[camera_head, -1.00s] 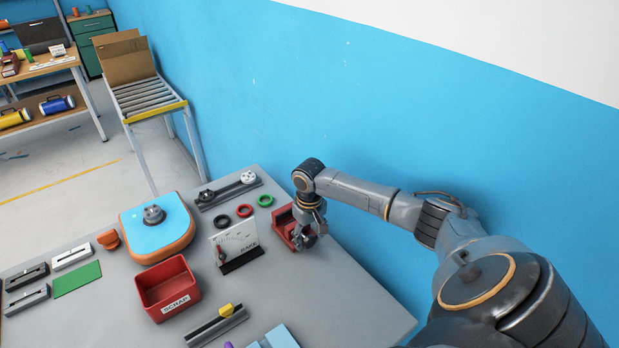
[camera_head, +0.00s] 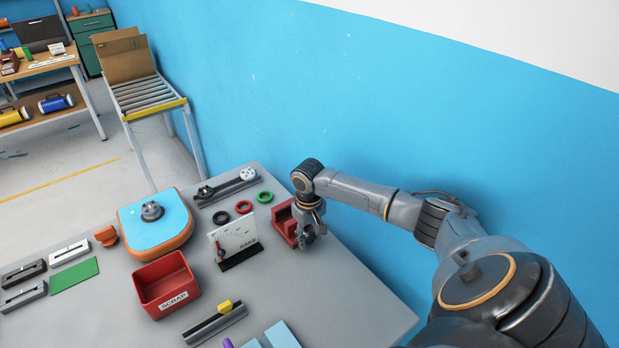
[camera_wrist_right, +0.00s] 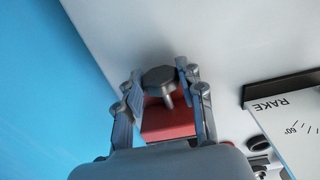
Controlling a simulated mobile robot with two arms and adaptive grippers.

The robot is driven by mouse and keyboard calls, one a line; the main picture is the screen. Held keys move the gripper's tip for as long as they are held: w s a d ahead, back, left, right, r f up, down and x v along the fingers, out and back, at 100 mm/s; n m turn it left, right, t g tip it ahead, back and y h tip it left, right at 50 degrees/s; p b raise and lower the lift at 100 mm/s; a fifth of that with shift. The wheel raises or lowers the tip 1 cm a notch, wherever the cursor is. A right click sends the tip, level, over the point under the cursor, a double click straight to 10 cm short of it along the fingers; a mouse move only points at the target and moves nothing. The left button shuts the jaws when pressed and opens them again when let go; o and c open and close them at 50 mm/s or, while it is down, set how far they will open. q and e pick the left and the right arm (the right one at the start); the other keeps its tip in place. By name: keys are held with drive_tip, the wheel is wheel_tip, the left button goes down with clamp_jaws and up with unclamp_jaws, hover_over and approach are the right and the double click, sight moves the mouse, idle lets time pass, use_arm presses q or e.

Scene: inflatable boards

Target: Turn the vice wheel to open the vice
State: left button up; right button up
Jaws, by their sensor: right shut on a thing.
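The red vice (camera_head: 285,222) stands on the grey table near the blue wall, partly hidden by my right gripper (camera_head: 308,238). The right wrist view shows the vice's red body (camera_wrist_right: 168,122) below a dark round wheel (camera_wrist_right: 160,79) with a short handle. In that view my right gripper (camera_wrist_right: 160,88) points at the vice with one finger on each side of the wheel, and it is shut on the wheel. How far the vice jaws are apart cannot be made out. My left gripper is not in view.
The RAKE gauge board (camera_head: 234,241) stands close left of the vice.

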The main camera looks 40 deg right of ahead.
drive_tip(key=shift+a+r+h+p, duration=0.1)
drive_tip(key=shift+a+h+p, duration=0.1)
drive_tip(key=shift+h+p, duration=0.65)
drive_tip(key=shift+a+r+h+p, duration=0.15)
drive_tip(key=shift+h+p, duration=0.3)
drive_tip(key=shift+p, duration=0.7)
drive_tip(key=shift+a+f+g+h+p, duration=0.1)
drive_tip(key=shift+f+g+h+p, duration=0.2)
drive_tip(key=shift+h+p, duration=0.5)
drive_tip(key=h, duration=0.3)
drive_tip(key=shift+a+f, duration=0.1)
drive_tip(key=shift+f, duration=0.15)
drive_tip(key=shift+f+g+h+b, duration=0.15)
drive_tip(key=shift+g+h+b, duration=0.25)
drive_tip(key=shift+h, duration=0.6)
drive_tip(key=shift+f+h+b, duration=0.15)
drive_tip(key=shift+h+b, duration=0.5)
drive_tip(key=shift+h, duration=0.15)
drive_tip(key=shift+a+f+h+b, duration=0.1)
drive_tip(key=shift+h+b, duration=0.95)
drive_tip(key=shift+h, duration=0.05)
drive_tip(key=shift+h+b, duration=0.9)
drive_tip(key=shift+b, duration=0.05)
drive_tip(key=shift+r, duration=0.2)
